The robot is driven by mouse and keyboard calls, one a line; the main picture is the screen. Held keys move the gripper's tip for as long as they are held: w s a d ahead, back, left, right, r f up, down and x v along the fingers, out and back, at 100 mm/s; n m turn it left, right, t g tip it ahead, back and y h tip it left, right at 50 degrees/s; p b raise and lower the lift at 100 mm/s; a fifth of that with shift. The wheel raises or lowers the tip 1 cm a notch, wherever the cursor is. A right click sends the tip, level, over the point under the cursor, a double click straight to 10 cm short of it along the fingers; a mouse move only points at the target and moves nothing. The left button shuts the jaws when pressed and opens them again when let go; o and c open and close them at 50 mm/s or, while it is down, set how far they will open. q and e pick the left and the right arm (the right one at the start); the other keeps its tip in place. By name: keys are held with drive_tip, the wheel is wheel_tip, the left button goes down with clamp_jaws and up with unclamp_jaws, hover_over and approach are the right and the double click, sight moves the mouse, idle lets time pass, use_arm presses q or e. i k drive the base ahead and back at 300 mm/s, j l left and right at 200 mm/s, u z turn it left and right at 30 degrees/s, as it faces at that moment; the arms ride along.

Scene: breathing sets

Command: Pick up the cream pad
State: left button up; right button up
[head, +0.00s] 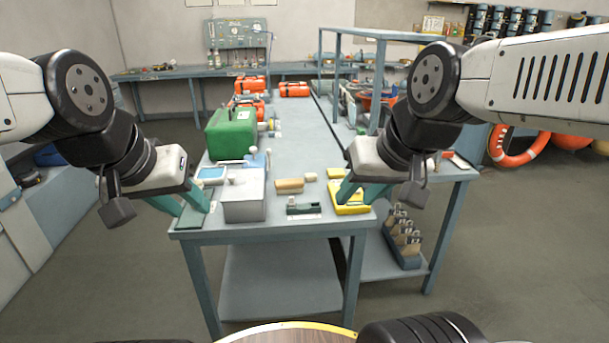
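A small tan-to-cream block (289,186) lies flat on the grey table between the grey box and the yellow tray. A smaller pale cream piece (310,177) lies just behind its right end. I cannot tell for sure which of the two is the cream pad. My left gripper (190,208) is at the table's front left corner, over a dark green pad, with its teal fingers apart and nothing seen between them. My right gripper (355,198) is over the yellow tray (351,209), right of the cream pieces, fingers apart and seemingly empty.
A grey box (243,205) with a knob on top stands left of the cream pieces. A green case (231,137) and a blue-rimmed tray (212,173) are behind it. A small dark green holder (304,208) sits in front. The table's middle (305,135) is clear.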

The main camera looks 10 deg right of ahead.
sight(308, 177)
drive_tip(key=i+j, duration=0.15)
drive_tip(key=i, duration=0.45)
drive_tip(key=i+j, duration=0.1)
drive_tip(key=i, duration=0.5)
drive_tip(key=l+z, duration=0.05)
